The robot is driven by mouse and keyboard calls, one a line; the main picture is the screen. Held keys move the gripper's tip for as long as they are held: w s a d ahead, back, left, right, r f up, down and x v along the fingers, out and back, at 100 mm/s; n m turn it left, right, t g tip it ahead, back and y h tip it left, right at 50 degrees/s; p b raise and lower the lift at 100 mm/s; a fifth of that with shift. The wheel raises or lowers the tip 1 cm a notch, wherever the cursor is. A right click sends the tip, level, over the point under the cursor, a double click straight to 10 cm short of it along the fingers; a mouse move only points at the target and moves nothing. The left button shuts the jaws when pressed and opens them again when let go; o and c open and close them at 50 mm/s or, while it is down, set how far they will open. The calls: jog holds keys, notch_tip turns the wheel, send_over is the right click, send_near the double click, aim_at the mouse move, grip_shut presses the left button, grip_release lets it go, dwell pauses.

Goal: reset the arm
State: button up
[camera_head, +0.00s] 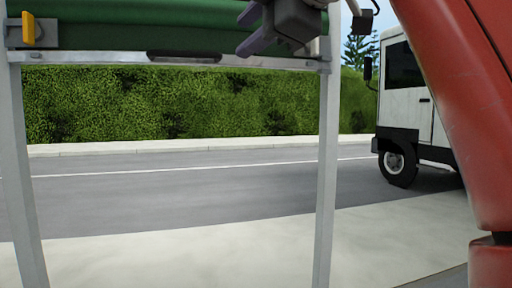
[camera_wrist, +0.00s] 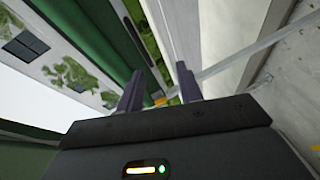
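My gripper (camera_head: 247,31) is at the top of the head view, in front of the green conveyor belt (camera_head: 120,32). Its two purple fingers also show in the wrist view (camera_wrist: 158,84), spread apart with nothing held between them. In the head view the gripper overlaps the conveyor, and I cannot tell whether it touches it. The red arm link at the right of the head view is mine.
The conveyor stands on grey metal legs (camera_head: 326,170), with an orange tab (camera_head: 28,29) at its left end. A white truck (camera_head: 408,105) stands on the road (camera_head: 190,180) at right. A hedge (camera_head: 180,100) runs behind. The pavement (camera_head: 180,258) between the legs is clear.

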jog(key=d+f+m+g+h, duration=0.15)
jog(key=f+m, duration=0.25)
jog(key=f, duration=0.5)
jog(key=w+d+f+m+h, duration=0.1)
jog(key=d+f+m+h, duration=0.2)
jog(key=f+m, duration=0.35)
jog(key=d+f+m+g+h, duration=0.1)
jog(key=d+f+m+h, duration=0.15)
jog(key=f, duration=0.75)
jog(key=s+d+f+m+g, duration=0.1)
jog(key=s+d+f+m, duration=0.2)
jog(key=f, duration=0.7)
jog(key=s+d+f+m+g+h, duration=0.1)
jog(key=s+d+f+m, duration=0.2)
jog(key=f, duration=0.6)
jog(key=s+d+f+m+g+h, duration=0.1)
jog(key=s+d+f+m+g, duration=0.1)
jog(key=f, duration=0.8)
jog(key=s+d+m, duration=0.1)
jog(key=s+m, duration=0.1)
jog(key=s, duration=0.1)
jog(key=shift+s+f, duration=0.35)
jog(key=shift+s, duration=0.05)
jog(key=shift+a, duration=0.15)
